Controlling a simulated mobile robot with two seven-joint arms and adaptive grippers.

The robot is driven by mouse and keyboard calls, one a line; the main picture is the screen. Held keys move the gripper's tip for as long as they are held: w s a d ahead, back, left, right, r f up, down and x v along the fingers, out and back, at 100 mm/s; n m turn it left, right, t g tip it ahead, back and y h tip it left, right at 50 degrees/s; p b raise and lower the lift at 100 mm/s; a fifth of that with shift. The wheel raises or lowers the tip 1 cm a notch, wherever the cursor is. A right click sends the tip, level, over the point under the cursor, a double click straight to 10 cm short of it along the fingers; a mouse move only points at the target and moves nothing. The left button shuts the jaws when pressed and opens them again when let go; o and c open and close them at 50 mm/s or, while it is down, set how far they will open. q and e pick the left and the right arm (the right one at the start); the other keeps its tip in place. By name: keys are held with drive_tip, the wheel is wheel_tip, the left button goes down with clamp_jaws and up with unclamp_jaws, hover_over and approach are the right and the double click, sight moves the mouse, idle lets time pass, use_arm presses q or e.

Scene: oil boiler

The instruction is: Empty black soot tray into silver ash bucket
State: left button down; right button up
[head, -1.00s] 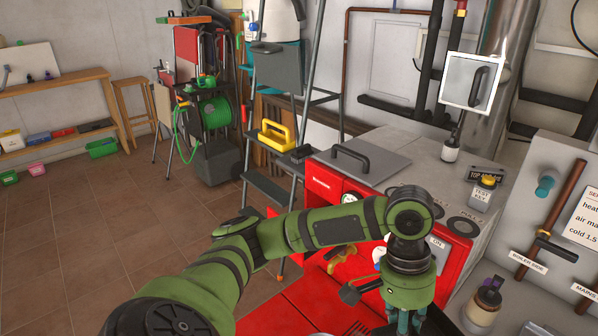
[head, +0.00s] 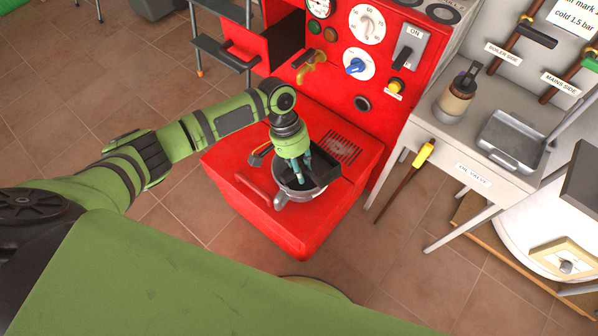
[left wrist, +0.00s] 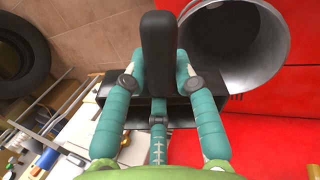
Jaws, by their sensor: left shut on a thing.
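The black soot tray (head: 327,170) is in my left gripper (head: 294,176), over the red lower housing of the boiler. The silver ash bucket (head: 300,195) stands on that housing, just under and beside the tray. In the left wrist view, the gripper fingers (left wrist: 158,92) are shut around the upright black handle of the tray (left wrist: 158,45). The bucket (left wrist: 235,45) opens at the upper right there, close against the tray. The tray's inside and any soot are hidden. My right gripper is not in view.
The boiler panel (head: 372,75) with dials and switches rises behind. A grey table (head: 432,115) with a bottle (head: 457,97) and a metal pan (head: 512,140) stands to the right. The floor at left is clear.

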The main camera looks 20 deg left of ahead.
use_arm(q)
drive_tip(key=shift+d+f, duration=0.1)
drive_tip(key=shift+f, duration=0.4)
drive_tip(key=shift+d+r+t+y+p, duration=0.1)
drive_tip(key=shift+d+t+y+p, duration=0.15)
drive_tip(key=shift+t+y+p, duration=0.5)
drive_tip(key=shift+n+y+b, duration=0.3)
drive_tip(key=shift+y+b, duration=0.15)
drive_tip(key=shift+y, duration=0.1)
drive_tip(key=shift+f+t+y+b, duration=0.3)
drive_tip(key=shift+f+t, duration=0.15)
drive_tip(key=shift+f, duration=0.8)
